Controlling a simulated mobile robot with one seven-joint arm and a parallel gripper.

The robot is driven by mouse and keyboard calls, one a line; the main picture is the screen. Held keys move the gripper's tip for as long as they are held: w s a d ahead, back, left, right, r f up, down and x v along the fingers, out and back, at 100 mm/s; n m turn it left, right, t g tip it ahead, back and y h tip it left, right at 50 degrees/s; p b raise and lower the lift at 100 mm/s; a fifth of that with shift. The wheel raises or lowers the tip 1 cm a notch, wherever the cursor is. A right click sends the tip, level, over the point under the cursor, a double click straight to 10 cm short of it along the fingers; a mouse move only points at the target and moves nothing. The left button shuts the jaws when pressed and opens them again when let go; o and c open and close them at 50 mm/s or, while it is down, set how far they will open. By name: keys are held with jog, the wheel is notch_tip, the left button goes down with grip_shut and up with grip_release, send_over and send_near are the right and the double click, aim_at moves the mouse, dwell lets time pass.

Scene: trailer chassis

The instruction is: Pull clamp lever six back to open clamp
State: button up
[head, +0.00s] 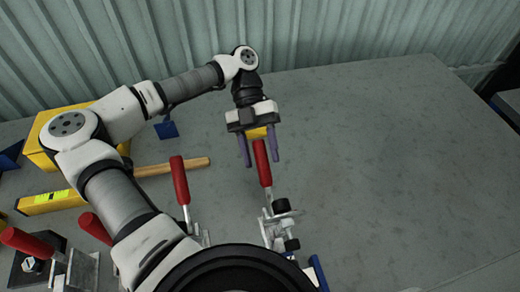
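Several toggle clamps with red handles show in the head view. The red clamp lever (263,172) nearest my gripper stands upright on its metal clamp (279,222), which has a black tip. My gripper (261,162) points down, with its two purple fingers apart on either side of the upper part of this handle. I cannot tell whether the fingers touch it. No number shows on the clamps, so I cannot tell which is six. Another red lever (180,181) stands to the left. More red levers (28,243) sit at lower left, one partly hidden by my arm.
A wooden-handled tool (182,166), a yellow level (52,202), a yellow box (75,117) and a blue piece (167,129) lie on the grey table (390,160) at left. The table's right side is clear. A corrugated wall (310,30) stands behind.

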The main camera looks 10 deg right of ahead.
jog(key=p+v, duration=0.1)
jog(key=v, duration=1.2)
jog(key=shift+w+r, duration=0.25)
jog(key=shift+r, duration=0.05)
dwell(0.4)
